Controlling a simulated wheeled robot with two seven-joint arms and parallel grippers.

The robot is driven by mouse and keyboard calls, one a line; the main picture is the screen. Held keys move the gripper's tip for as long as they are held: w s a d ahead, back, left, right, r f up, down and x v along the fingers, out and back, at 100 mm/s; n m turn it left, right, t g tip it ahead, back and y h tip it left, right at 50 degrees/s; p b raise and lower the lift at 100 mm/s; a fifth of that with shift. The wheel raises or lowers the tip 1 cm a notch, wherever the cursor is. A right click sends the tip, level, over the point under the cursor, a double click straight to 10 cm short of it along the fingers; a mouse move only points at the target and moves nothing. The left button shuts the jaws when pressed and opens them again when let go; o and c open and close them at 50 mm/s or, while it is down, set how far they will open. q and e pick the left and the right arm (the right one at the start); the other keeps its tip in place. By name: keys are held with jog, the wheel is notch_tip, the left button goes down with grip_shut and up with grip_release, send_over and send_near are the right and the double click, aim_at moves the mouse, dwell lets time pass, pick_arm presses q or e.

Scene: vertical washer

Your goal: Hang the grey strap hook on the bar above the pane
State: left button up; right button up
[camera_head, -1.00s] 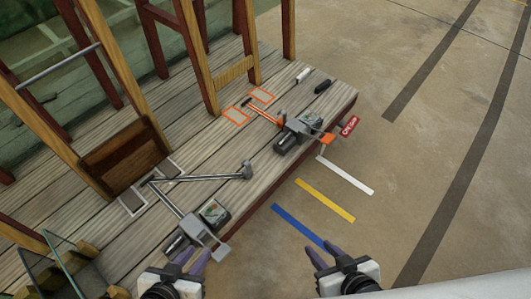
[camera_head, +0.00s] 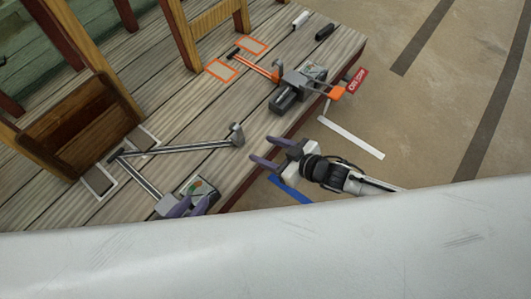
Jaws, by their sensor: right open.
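A grey hooked tool (camera_head: 190,147) lies on the plank deck. It has two long grey rods and a blocky end, and looks like the grey strap hook. The bar and pane are out of view now.
A similar orange-and-grey tool (camera_head: 290,88) lies farther back on the deck. White and black markers lie at the deck's far edge.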

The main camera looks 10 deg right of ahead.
aim_at(242, 140)
pick_arm(q)
jog(key=w+d+f+m+g+h+b, duration=0.1)
jog(key=d+f+m+g+b, duration=0.1)
jog(key=d+f+b, duration=0.3)
pick_arm(e)
jog(key=x, duration=0.3)
jog(key=b+x, duration=0.1)
jog(key=x, duration=0.3)
jog(key=shift+w+d+f, duration=0.1)
jog(key=shift+d+f, duration=0.1)
jog(key=shift+d, duration=0.05)
jog(key=b+x, duration=0.4)
jog(key=shift+w+a, duration=0.25)
jog(key=shift+b+x, duration=0.55)
jog(key=shift+x, duration=0.25)
pick_arm(q)
jog(key=r, duration=0.1)
jog(key=w+d+r+h, duration=0.1)
jog(key=r, duration=0.1)
jog(key=r+t+h, duration=0.1)
jog(key=shift+w+d+r+n, duration=0.2)
jog(key=shift+r+n, duration=0.1)
jog(key=shift+r, duration=0.05)
